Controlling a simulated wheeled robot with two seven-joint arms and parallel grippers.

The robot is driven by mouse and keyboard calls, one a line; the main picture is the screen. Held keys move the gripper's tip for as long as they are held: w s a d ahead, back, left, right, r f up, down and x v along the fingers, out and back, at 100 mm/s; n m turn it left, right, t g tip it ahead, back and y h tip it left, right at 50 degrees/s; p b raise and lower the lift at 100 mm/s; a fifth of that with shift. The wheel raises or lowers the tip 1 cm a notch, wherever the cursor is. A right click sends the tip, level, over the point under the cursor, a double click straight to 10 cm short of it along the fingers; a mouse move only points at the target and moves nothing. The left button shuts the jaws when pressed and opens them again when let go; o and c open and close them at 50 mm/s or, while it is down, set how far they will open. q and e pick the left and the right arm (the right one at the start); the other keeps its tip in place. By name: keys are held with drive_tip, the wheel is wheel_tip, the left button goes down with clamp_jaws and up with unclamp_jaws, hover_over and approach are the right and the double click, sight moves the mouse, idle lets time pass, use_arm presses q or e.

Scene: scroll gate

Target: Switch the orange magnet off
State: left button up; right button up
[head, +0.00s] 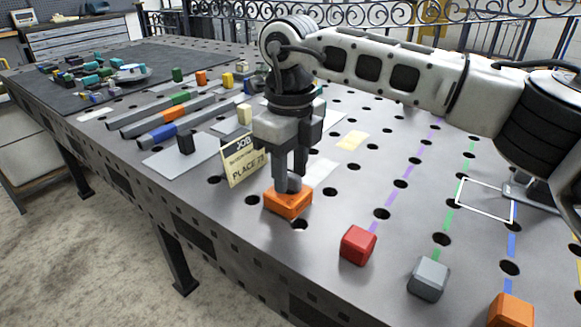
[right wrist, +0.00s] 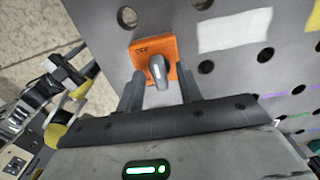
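The orange magnet (head: 288,203) is a low block on the perforated metal table, with a grey knob on top. In the right wrist view the orange magnet (right wrist: 142,49) shows the word OFF beside the upright grey knob (right wrist: 158,70). My right gripper (head: 289,184) points down over the magnet. In the right wrist view its fingers (right wrist: 158,92) stand apart on either side of the knob, with gaps visible, so it looks open. In the head view the fingers partly hide the knob. My left gripper is not in view.
A red block (head: 358,245), a grey block (head: 428,279) and another orange block (head: 511,311) sit along the front edge to the right. Long bars (head: 175,128) lie farther left.

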sight(290, 174)
wheel_tip(290, 174, up, 16)
drive_tip(key=p, duration=0.2)
idle(0.4)
